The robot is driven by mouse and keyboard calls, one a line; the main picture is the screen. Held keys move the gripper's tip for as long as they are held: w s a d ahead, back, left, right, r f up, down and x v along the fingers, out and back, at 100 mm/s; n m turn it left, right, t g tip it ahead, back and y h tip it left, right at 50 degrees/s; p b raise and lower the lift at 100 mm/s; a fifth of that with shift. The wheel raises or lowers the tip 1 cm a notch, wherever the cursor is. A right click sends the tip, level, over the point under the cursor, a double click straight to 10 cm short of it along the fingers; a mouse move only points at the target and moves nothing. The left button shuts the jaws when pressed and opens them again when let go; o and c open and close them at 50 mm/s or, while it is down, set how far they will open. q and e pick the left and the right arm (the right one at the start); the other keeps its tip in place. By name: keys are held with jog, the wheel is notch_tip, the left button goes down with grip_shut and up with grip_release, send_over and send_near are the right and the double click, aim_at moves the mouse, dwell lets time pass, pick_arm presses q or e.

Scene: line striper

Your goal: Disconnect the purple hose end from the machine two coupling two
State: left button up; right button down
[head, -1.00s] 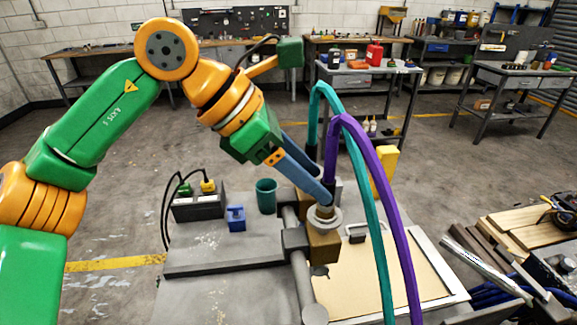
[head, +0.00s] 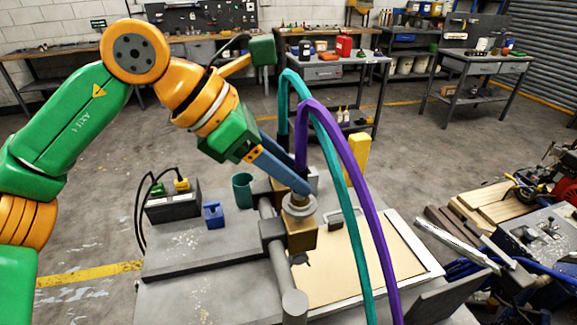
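The purple hose (head: 350,157) arches up and runs down to the lower right in the head view. Its dark end (head: 301,157) points down at the brass-coloured coupling block (head: 301,236) with a round grey collar (head: 299,206). My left gripper (head: 304,181) reaches down from the upper left, its blue fingers around or beside that hose end, just above the collar. The fingers partly hide the hose end, so I cannot tell whether they grip it or whether it is seated. The teal hose (head: 327,130) arches just beside the purple one. My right gripper is not in view.
A teal cup (head: 242,190), a blue block (head: 214,216) and a black box with plugs (head: 172,207) stand on the grey machine bed left of the coupling. A grey pipe (head: 283,273) runs in front. Planks (head: 494,203) and tools lie at the right.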

pick_arm(q)
grip_shut()
jog(key=shift+r, duration=0.1)
notch_tip(320, 180, up, 5)
jog(key=p, duration=0.5)
dwell(0.4)
